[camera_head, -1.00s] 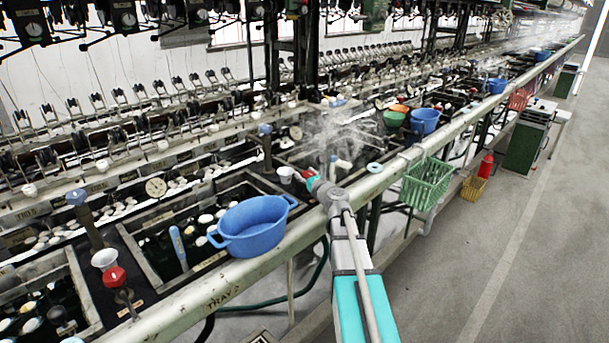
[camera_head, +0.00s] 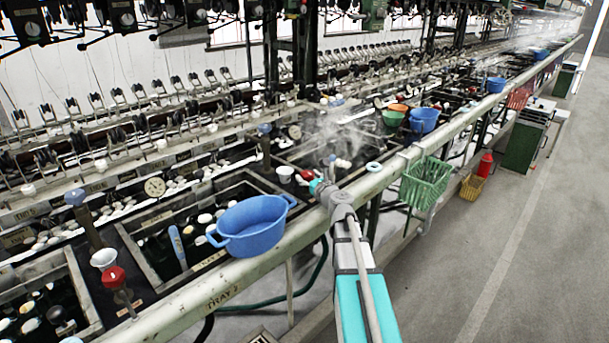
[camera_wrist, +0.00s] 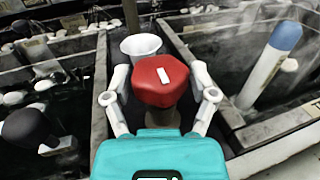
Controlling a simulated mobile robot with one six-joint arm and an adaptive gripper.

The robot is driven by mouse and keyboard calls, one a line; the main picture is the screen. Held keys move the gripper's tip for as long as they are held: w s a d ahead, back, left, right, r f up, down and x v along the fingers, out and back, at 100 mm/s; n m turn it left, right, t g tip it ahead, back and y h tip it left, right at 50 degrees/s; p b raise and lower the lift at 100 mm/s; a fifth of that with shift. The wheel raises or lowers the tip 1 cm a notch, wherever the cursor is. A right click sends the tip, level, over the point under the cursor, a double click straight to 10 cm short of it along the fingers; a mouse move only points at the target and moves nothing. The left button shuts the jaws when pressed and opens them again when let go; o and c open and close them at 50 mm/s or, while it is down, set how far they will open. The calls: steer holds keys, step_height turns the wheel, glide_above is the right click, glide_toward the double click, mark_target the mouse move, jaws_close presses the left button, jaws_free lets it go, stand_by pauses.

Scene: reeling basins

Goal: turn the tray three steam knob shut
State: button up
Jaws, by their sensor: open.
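The red steam knob (camera_wrist: 160,80) has a white bar mark on its top and stands on a dark stem in the wrist view. The two fingers of my gripper (camera_wrist: 161,98) are spread to either side of the knob, apart from it as far as I can tell. In the head view the red knob (camera_head: 306,174) shows just beyond my gripper (camera_head: 317,185) at the basin rail. A white funnel-like cup (camera_wrist: 141,46) stands just behind the knob. Steam rises from the basin beyond it.
A blue tub (camera_head: 252,228) sits on the rail at the left, near another red knob (camera_head: 113,277). A blue-topped white handle (camera_wrist: 271,64) leans in the right basin. A green basket (camera_head: 427,182) hangs from the rail.

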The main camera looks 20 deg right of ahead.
steer(key=s, duration=0.9)
steer(key=shift+s+d, duration=0.35)
steer(key=shift+s, duration=0.05)
steer(key=shift+s, duration=0.1)
